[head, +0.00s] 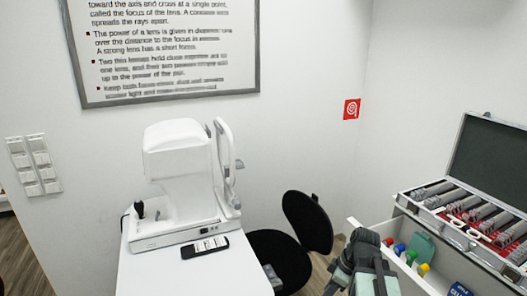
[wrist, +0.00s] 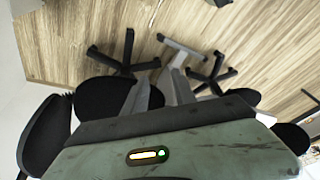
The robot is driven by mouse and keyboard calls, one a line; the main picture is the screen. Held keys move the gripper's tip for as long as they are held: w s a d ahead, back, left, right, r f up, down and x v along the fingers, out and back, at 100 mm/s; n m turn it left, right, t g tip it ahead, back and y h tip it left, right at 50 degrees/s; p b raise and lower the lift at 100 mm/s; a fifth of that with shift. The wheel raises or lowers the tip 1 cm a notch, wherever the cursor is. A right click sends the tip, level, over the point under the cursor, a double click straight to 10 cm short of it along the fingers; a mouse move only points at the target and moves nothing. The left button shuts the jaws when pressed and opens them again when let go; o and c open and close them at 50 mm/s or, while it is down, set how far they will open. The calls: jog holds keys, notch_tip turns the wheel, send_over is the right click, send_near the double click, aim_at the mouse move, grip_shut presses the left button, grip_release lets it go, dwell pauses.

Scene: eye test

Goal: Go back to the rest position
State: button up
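My gripper (wrist: 161,86) shows in the wrist view as two grey fingers beyond a worn grey-green body. The fingers stand apart with nothing held between them, and the floor and chairs lie behind them. In the head view, part of my arm, dark and grey-green, rises at the bottom edge right of centre, in front of the open drawer (head: 434,284). The fingertips cannot be made out there.
A white eye-test machine (head: 180,165) and a black phone-like device (head: 205,247) are on a white table (head: 190,276). A black chair (head: 307,222) stands beside it. An open lens case (head: 485,200) sits above the drawer, which holds small coloured items. Chair bases (wrist: 123,66) stand on the wooden floor.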

jog(key=s+a+f+m+g+h+b, duration=0.15)
jog(key=a+f+m+b, duration=0.35)
jog(key=a, duration=0.7)
notch_tip(320, 180, up, 11)
jog(key=d+m+h+p, duration=0.2)
jog(key=m+p, duration=0.4)
jog(key=p, duration=0.8)
jog(key=shift+d+r, duration=0.2)
jog(key=shift+d, duration=0.1)
jog(key=shift+t, duration=0.25)
